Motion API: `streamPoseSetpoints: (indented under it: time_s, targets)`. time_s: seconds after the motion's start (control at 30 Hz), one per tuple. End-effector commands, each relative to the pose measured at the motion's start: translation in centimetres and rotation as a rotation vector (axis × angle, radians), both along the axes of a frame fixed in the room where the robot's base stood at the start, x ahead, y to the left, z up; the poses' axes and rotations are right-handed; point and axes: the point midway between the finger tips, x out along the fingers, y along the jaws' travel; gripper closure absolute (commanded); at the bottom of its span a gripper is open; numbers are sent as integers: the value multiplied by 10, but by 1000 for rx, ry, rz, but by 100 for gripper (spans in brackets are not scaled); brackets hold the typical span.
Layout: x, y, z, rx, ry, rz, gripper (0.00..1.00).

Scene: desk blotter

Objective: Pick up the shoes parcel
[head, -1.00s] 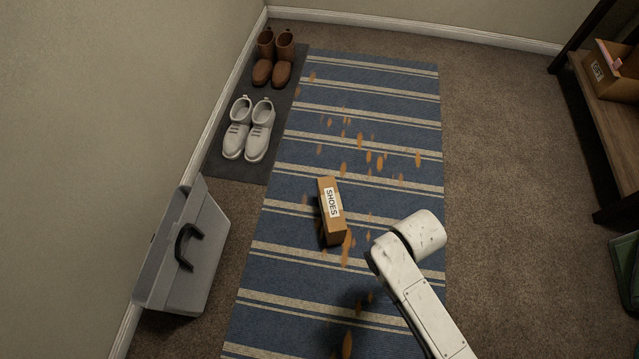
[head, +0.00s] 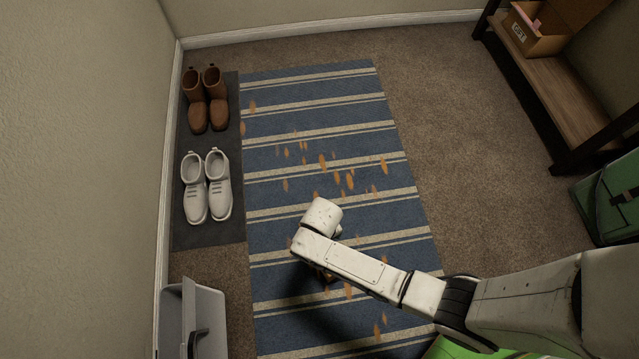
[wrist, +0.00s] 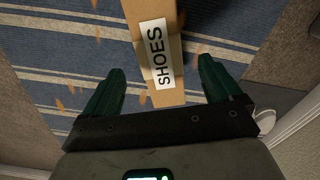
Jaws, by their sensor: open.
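The shoes parcel (wrist: 158,52) is a narrow brown cardboard box with a white "SHOES" label, on the striped rug. In the wrist view it lies between the two green fingers of my gripper (wrist: 162,68), with visible gaps on both sides. My gripper is open and holds nothing. How high the fingertips are relative to the parcel is hard to tell. In the head view my arm covers nearly all of the parcel, with only a small brown bit (head: 326,276) showing below the arm. The gripper itself is hidden there.
The blue striped rug (head: 290,185) has scattered orange leaf-like shapes. White shoes (head: 207,190) and brown boots (head: 206,98) stand on a dark mat at left. A grey case (head: 205,325) is at lower left. A bench (head: 570,85) holds a box; a green bag (head: 610,200) stands at right.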

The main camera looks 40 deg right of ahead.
Motion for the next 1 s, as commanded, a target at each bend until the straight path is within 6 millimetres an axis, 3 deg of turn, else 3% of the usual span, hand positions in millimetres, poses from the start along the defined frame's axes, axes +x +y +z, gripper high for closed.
streamPoseSetpoints:
  time_s: [0.03,0.33,0.67,0.97,1.0]
  targets:
    - [0,0,-9,0,0,1,8]
    - [1,0,-24,1,-1,1,8]
    - [3,-1,-64,0,0,1,8]
    - [3,-1,-65,1,-1,1,8]
    - [3,-1,-65,1,-1,1,12]
